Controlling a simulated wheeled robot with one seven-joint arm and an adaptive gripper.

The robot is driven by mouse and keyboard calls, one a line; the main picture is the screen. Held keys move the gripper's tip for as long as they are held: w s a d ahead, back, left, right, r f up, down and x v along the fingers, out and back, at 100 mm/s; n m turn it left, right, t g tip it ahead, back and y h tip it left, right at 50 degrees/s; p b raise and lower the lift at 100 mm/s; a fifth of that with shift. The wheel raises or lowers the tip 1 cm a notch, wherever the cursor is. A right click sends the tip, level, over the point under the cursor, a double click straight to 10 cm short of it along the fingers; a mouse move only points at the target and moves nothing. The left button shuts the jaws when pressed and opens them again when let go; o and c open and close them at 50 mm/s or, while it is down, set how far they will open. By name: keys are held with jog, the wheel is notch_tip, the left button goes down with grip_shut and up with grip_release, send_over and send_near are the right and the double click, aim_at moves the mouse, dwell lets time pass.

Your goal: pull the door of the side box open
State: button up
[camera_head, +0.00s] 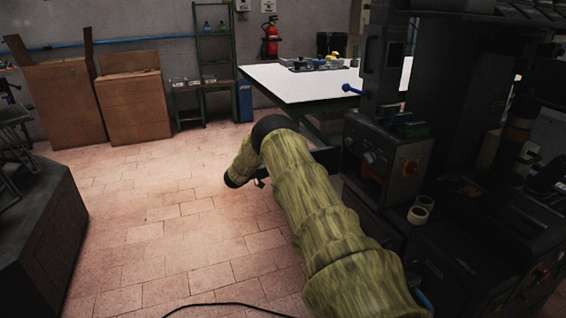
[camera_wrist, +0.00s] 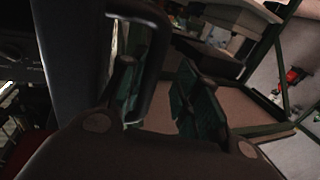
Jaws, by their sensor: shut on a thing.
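The side box (camera_head: 385,160), dark grey with knobs on its front, stands on the press at the right in the head view. In the wrist view a dark upright panel, which looks like its door (camera_wrist: 68,60), fills the left. A dark bent handle (camera_wrist: 155,50) stands out from it. My gripper (camera_wrist: 158,72) has its green-padded fingers either side of the handle bar and is shut on it. In the head view my sleeved arm hides most of the gripper and the door, so how far the door stands open cannot be told.
A white-topped table (camera_head: 300,88) with small items stands behind the arm. The press (camera_head: 470,240) fills the right, with tape rolls (camera_head: 420,210) on its ledge. A dark block (camera_head: 45,235) stands at the left. The tiled floor (camera_head: 180,240) between is clear except for a black cable.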

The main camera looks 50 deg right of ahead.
jog(key=shift+w+a, duration=0.25)
